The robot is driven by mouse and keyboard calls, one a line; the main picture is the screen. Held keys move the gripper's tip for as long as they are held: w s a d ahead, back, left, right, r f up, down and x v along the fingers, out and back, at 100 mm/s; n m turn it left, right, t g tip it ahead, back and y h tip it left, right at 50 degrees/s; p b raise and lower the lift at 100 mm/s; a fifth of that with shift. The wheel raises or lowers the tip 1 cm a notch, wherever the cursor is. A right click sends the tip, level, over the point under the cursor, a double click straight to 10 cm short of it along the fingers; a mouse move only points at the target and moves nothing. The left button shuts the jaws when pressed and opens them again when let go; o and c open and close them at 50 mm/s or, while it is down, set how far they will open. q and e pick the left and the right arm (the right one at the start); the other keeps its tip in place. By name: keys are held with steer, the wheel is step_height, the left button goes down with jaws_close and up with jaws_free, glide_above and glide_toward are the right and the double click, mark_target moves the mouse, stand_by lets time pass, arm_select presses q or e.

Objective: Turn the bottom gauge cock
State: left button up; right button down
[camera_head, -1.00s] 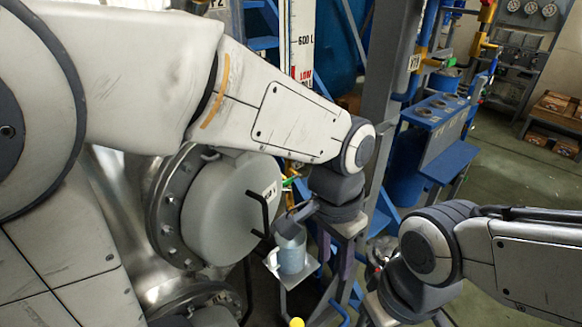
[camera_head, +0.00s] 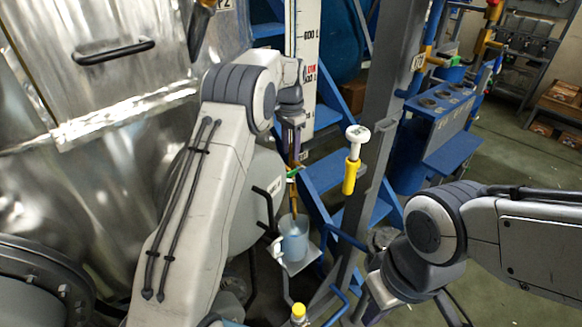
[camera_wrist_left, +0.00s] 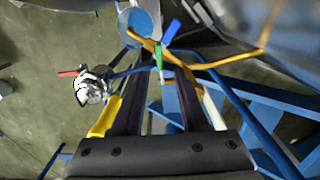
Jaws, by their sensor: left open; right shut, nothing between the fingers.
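The level gauge (camera_head: 303,45) is a tall white scale with a red LOW mark. A small green cock handle (camera_head: 293,172) sits below it; in the left wrist view the green handle (camera_wrist_left: 160,60) lies just beyond my fingertips, with a blue handle (camera_wrist_left: 172,32) beside it on yellow pipework. I cannot tell for sure which handle is the bottom gauge cock. My left gripper (camera_head: 291,143) points down just above the green handle, open and empty; its two dark fingers (camera_wrist_left: 158,88) frame the handle without visibly touching it. My right gripper (camera_head: 374,300) is shut and empty, low at right.
A light blue jug (camera_head: 294,240) stands on a small shelf below the cock. A yellow-and-white handle (camera_head: 352,165) stands just right of my left gripper. A grey post (camera_head: 385,110) and blue steps (camera_head: 325,172) are close by. A shiny metal vessel (camera_head: 100,110) fills the left.

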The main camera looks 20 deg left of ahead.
mark_target(291, 172)
arm_select(q)
step_height(291, 172, down, 8)
steer(key=shift+r+p, duration=0.25)
steer(key=shift+p, duration=0.2)
jaws_close()
steer(key=shift+d, duration=0.1)
stand_by(1.1)
